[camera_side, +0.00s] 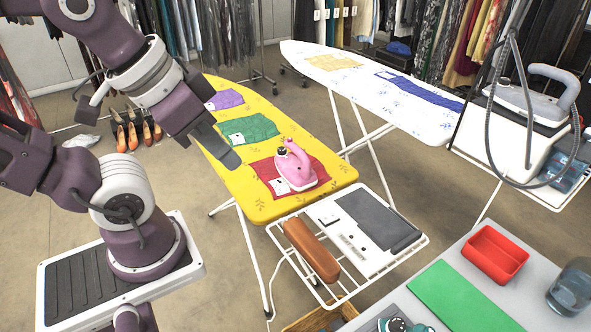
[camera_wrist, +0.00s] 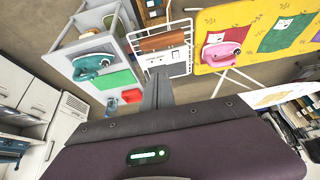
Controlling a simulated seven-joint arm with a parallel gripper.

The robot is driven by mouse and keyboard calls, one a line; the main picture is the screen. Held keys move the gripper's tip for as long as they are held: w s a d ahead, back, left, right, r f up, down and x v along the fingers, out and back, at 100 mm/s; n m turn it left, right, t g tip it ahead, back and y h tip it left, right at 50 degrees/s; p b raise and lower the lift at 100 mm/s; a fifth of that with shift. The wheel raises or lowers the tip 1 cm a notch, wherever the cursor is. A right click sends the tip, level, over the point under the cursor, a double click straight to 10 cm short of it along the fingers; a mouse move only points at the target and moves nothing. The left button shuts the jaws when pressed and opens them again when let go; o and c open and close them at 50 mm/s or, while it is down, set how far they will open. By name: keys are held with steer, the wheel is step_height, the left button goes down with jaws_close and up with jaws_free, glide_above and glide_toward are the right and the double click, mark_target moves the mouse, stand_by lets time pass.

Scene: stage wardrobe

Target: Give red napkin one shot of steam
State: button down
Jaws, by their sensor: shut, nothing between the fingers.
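The red napkin (camera_side: 263,170) lies flat on the yellow ironing board (camera_side: 265,210), near its front end. A pink iron (camera_side: 293,165) rests on the napkin, with a white tag beside its base. The pink iron (camera_wrist: 218,52) and part of the red napkin (camera_wrist: 239,35) also show in the wrist view, at upper right. My gripper (camera_side: 229,158) is shut and empty, raised to the left of the napkin and apart from the iron. Its fingers (camera_wrist: 158,90) point up in the wrist view.
A green napkin (camera_side: 247,130) and a purple one (camera_side: 225,99) lie farther along the board. A wire rack with a grey pad (camera_side: 375,220) and brown roll (camera_side: 311,250) adjoins its front. A table with a red tray (camera_side: 495,254) and a white board (camera_side: 420,115) stand right.

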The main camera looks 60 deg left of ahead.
stand_by(0.4)
steer(key=w+r+n+g+h, duration=0.1)
steer(key=w+n+g+h, duration=0.1)
steer(key=w+n, duration=0.5)
steer(key=n+t+h, duration=0.2)
steer(key=n+t, duration=0.3)
steer(key=n, duration=1)
glide_above(286, 143)
step_height(286, 143, down, 11)
steer(key=shift+f, duration=0.2)
steer(key=shift+f, duration=4.4)
